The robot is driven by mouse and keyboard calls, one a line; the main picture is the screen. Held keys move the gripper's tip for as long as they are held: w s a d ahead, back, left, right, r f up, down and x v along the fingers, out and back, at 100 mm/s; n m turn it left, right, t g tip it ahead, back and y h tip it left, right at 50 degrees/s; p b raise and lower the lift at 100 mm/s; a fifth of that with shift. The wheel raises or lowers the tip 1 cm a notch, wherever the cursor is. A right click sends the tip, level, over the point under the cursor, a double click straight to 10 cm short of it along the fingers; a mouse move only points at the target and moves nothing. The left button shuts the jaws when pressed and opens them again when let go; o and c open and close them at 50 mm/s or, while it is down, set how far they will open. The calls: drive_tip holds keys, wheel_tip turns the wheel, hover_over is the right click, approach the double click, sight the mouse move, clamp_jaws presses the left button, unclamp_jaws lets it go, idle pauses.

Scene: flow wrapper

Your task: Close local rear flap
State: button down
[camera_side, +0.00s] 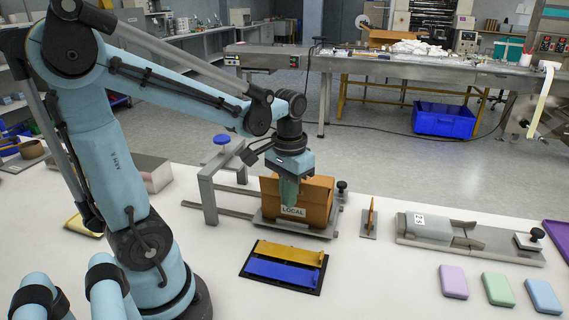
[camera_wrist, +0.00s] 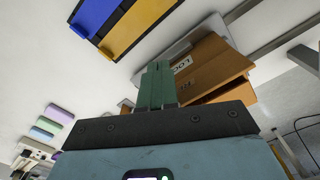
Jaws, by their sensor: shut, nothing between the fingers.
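The brown carton labelled LOCAL (camera_side: 318,212) sits on a metal plate in the middle of the table, with raised cardboard panels at its top. It also shows in the wrist view (camera_wrist: 212,62), tilted, with its label beside my fingers. My gripper (camera_side: 289,203) points down at the carton, its green fingers together and empty. The fingers (camera_wrist: 158,66) overlap the carton in the side view and cover part of it just above the label. I cannot tell whether they touch it. Which panel is the rear flap is unclear.
A grey metal frame (camera_side: 208,195) stands left of the carton. A black tray with yellow and blue bars (camera_side: 285,268) lies in front. A small upright brown piece (camera_side: 371,215), a grey fixture (camera_side: 430,228) and pastel blocks (camera_side: 498,289) are to the right.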

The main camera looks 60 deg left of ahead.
idle(0.4)
drive_tip(key=shift+w+a, duration=1.15)
drive_tip(key=shift+s+d+r, duration=0.15)
drive_tip(key=shift+r, duration=0.45)
drive_tip(key=shift+s+d+r, duration=0.1)
drive_tip(key=shift+r, duration=0.5)
drive_tip(key=shift+s+d+r, duration=0.15)
drive_tip(key=shift+r, duration=0.45)
drive_tip(key=w+a+r, duration=0.2)
drive_tip(key=w+a, duration=0.2)
drive_tip(key=shift+s+d+f, duration=0.1)
drive_tip(key=shift+f, duration=1.15)
drive_tip(key=shift+s+d+f, duration=0.1)
drive_tip(key=shift+f, duration=1.25)
